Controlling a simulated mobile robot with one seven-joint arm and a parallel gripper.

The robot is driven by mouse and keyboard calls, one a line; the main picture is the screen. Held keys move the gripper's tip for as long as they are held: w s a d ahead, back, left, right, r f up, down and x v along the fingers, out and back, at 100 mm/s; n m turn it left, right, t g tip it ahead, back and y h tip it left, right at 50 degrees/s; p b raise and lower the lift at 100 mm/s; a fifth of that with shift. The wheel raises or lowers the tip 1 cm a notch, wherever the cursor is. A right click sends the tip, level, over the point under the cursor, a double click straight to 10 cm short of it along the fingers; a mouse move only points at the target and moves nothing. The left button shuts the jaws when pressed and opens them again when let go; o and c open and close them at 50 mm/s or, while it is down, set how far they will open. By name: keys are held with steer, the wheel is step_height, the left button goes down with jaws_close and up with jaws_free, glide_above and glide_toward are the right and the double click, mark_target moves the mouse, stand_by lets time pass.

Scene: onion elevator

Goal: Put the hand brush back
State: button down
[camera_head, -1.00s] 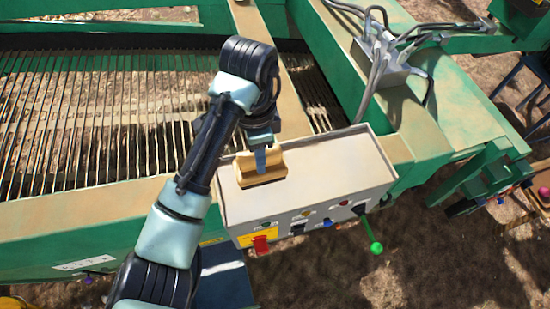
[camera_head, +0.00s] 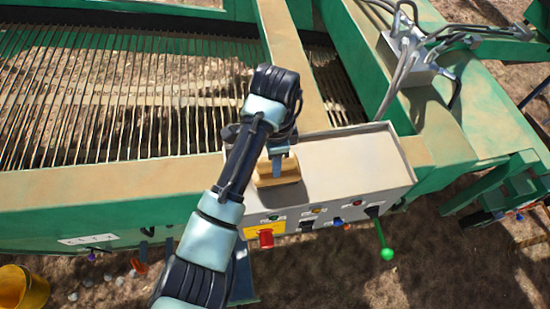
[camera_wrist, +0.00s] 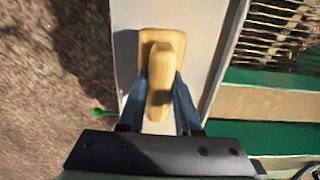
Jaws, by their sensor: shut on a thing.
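The hand brush (camera_head: 277,173) has a pale wooden block and handle. It is at the left part of the grey control box's top tray (camera_head: 345,165). In the wrist view the brush (camera_wrist: 160,48) shows its handle between the two blue fingers of my gripper (camera_wrist: 161,95), which is shut on it. The brush's wide block lies beyond the handle, over the tray surface. My gripper (camera_head: 278,150) comes down on the brush from above in the head view. Whether the underside touches the tray is hidden.
The box front carries a red switch (camera_head: 266,238), several knobs and a lever with a green ball (camera_head: 387,254). The tray has a raised rim; its right part is bare. Cables (camera_head: 405,60) rise behind it. A bar grate (camera_head: 110,95) lies left, a yellow bucket (camera_head: 24,289) at lower left.

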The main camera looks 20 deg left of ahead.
steer(key=shift+w+f, duration=0.1)
steer(key=shift+f, duration=0.05)
steer(key=c, duration=0.6)
jaws_free()
step_height(320, 180, up, 12)
steer(key=p, duration=0.4)
steer(key=w+d+r+n+t+h, duration=0.1)
steer(key=w+d+r+t, duration=0.6)
steer(key=r, duration=0.4)
steer(key=w+d+r+n+t+h, duration=0.1)
steer(key=w+d+r+t+h, duration=0.1)
steer(key=w+d+r+t, duration=0.6)
steer(key=s+d+r+n+t, duration=0.15)
steer(key=s+r+t, duration=0.3)
steer(key=r, duration=0.85)
steer(key=s+d+r+n+t, duration=0.1)
steer(key=s+r+n+t, duration=0.35)
steer(key=r, duration=0.85)
steer(key=s+a+r+n+t+y, duration=0.3)
steer(key=s+r, duration=0.4)
steer(key=s, duration=0.4)
steer(key=shift+s+r, duration=0.15)
steer(key=shift+r, duration=0.1)
